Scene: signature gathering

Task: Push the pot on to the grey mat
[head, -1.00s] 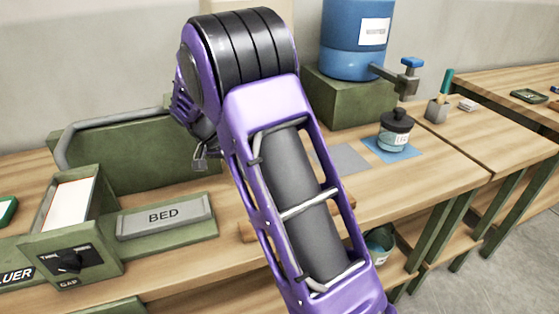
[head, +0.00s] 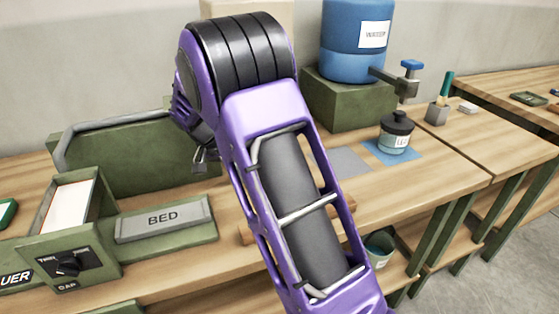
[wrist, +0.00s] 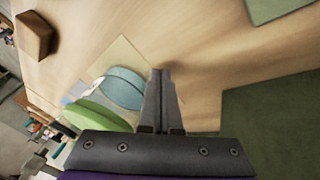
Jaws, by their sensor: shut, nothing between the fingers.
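The pot (head: 396,134), a small labelled teal jar with a black lid, stands upright on the blue mat (head: 413,155) in the head view. The grey mat (head: 350,161) lies just left of the blue one, partly hidden by my arm.
A blue water tank (head: 356,45) with a tap stands on a green block (head: 345,97) behind the mats. A holder (head: 437,113) with a green-handled tool is to the right. A green station marked BED (head: 165,219) is at left. The table's front edge is near the mats.

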